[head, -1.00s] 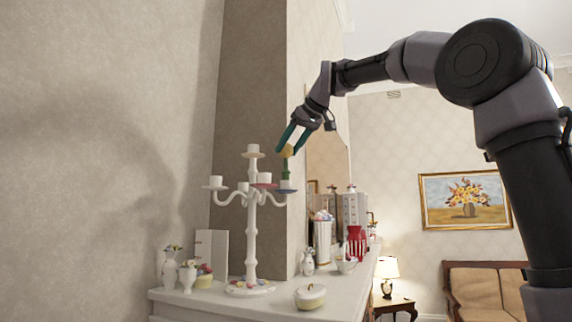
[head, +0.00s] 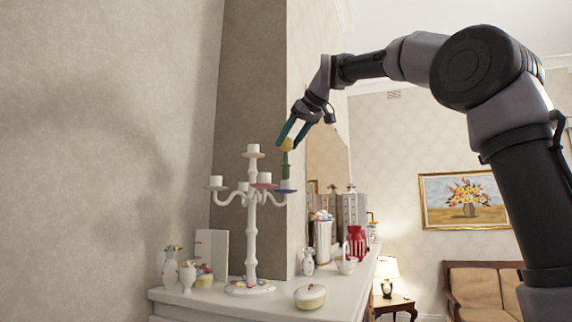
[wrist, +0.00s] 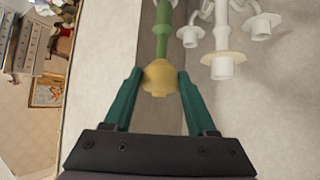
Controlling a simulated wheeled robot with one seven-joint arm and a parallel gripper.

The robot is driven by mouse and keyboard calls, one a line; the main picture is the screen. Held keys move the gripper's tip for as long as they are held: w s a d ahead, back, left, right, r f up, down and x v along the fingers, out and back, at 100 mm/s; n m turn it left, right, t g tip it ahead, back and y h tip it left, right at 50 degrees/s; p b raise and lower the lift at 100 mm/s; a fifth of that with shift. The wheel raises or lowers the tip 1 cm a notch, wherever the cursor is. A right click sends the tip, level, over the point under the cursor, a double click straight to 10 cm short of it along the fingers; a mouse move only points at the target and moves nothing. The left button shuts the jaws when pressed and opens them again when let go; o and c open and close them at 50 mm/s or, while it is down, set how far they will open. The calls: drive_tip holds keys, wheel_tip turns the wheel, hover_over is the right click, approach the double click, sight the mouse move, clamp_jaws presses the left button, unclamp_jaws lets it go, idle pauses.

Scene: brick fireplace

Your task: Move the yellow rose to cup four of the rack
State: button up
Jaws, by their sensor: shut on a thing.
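The yellow rose (head: 287,145) has a yellow head on a green stem (head: 286,166). My gripper (head: 289,142) is shut on its head from above, and the stem hangs down upright. The wrist view also shows the yellow head (wrist: 160,78) between the two teal fingertips. The rack (head: 252,235) is a white branched candelabrum with several cups. The stem's lower end is at the cup with the blue dish (head: 287,189), on the right side. I cannot tell whether it is inside the cup or just above it. No numbers show on the cups.
The rack stands on a white mantel (head: 220,303). Small flower vases (head: 187,275) stand left of it, and a lidded white pot (head: 310,296) is at front right. A white cylinder (head: 322,240) and a red striped jar (head: 357,243) are further right. A wall corner is close behind.

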drive_tip(key=shift+r, duration=0.15)
drive_tip(key=shift+r, duration=0.65)
